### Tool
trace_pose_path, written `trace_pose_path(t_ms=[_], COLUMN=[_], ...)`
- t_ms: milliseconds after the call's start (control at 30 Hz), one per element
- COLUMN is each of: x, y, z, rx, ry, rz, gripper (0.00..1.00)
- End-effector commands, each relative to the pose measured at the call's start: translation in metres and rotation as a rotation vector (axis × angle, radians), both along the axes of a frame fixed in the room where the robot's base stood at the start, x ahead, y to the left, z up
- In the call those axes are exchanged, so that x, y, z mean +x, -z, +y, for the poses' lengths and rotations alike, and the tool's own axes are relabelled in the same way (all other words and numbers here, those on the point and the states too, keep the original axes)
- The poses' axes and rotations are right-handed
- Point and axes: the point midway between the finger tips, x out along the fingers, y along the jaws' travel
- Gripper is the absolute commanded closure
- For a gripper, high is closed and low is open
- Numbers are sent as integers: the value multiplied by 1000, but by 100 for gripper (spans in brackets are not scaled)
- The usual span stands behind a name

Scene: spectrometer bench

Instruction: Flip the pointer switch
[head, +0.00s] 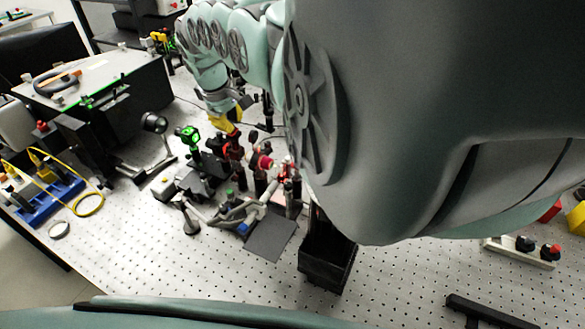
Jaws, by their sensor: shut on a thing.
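My arm reaches from the upper right to the back middle of the bench. My gripper (226,112) is at its end, small and partly hidden among the bench parts. A yellow piece (225,123) shows at its tip. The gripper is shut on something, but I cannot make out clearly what. I cannot pick out the pointer switch for certain; it is small or hidden near the gripper or behind my arm. A bright green part (188,133) on a mount stands just left of the gripper.
Red and black optical mounts (262,165) crowd the bench below the gripper. A large grey box (110,85) stands at the left, with a yellow cable (88,205) in front. A dark open bin (326,262) stands in front. A knobbed panel (520,256) lies right.

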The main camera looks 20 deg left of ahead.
Motion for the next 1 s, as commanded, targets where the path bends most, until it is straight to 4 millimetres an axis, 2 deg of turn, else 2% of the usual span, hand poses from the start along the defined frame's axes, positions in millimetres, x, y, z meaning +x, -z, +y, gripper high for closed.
trace_pose_path(t_ms=[33, 100, 1000], x=[3, 3, 4], y=[8, 10, 14], z=[-6, -5, -8], rx=[3, 6, 0], ry=[16, 16, 18], rz=[6, 11, 12], gripper=[100, 100, 100])
